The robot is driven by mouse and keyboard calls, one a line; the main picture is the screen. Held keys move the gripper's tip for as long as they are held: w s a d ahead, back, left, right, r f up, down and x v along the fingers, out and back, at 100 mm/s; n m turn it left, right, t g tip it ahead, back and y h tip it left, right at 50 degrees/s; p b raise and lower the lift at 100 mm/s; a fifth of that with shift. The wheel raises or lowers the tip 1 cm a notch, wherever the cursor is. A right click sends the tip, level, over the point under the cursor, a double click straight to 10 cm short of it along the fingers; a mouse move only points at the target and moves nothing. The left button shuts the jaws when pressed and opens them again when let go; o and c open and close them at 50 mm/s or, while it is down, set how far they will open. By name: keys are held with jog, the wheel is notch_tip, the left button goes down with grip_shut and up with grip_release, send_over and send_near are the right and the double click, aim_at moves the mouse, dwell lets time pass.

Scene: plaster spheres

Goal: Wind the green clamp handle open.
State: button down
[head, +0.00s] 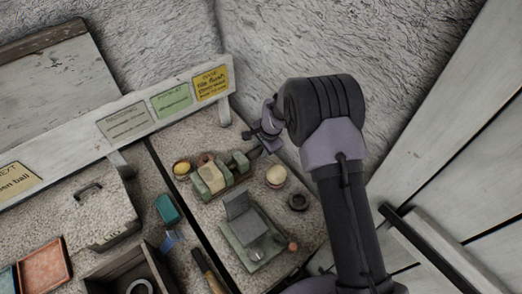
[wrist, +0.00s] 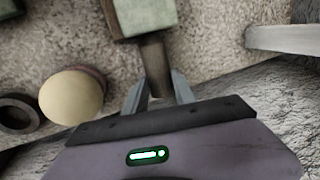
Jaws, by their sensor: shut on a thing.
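The green clamp (head: 240,162) stands on the speckled bench, with a pale cream piece (head: 212,177) between its green blocks. Its dark handle (head: 256,152) sticks out at the upper right end. In the wrist view a green block (wrist: 140,14) is at the top edge and the handle (wrist: 155,58) runs down from it. My gripper (head: 264,143) is at the handle's outer end. In the wrist view my gripper (wrist: 158,88) is shut on the handle, one finger on each side. The handle's far tip is hidden between the fingers.
A yellow ball (head: 182,168) is left of the clamp. A grey-green stand (head: 246,232) is in front. A rail with cards (head: 165,110) and rough walls lie behind.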

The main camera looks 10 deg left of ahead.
jog(key=f+b, duration=0.1)
jog(key=b, duration=0.1)
jog(key=shift+f+b, duration=0.15)
jog(key=shift+b, duration=0.25)
jog(key=t+y+b, duration=0.2)
jog(key=b, duration=1)
jog(key=shift+s+d+b, duration=0.1)
jog(key=shift+d+b, duration=0.05)
jog(key=shift+b, duration=0.2)
jog(key=b, duration=0.3)
jog(key=shift+s+t+y, duration=0.1)
jog(key=shift+t+y, duration=0.2)
jog(key=shift+y, duration=0.1)
jog(key=shift+r+b, duration=0.4)
jog(key=shift+b, duration=0.35)
jog(key=shift+r, duration=0.15)
jog(key=c, duration=1)
grip_release()
